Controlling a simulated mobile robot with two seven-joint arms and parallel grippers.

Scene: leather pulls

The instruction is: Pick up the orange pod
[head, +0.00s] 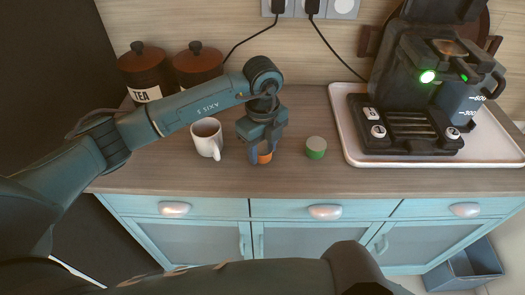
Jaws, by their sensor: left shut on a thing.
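The orange pod (265,158) is low on the wooden counter, between the fingers of my left gripper (261,155). The fingers are shut on it and hide most of it; only a small orange part shows. I cannot tell whether the pod still touches the counter. A green pod (316,147) with a pale top stands on the counter just to the right of the gripper, apart from it. My right gripper is not in view.
A white mug (207,138) stands close left of the gripper. Two dark canisters (141,72) (198,65) are behind it. A coffee machine (415,90) sits on a white tray (350,152) at right. The counter's front strip is clear above blue cabinets (330,240).

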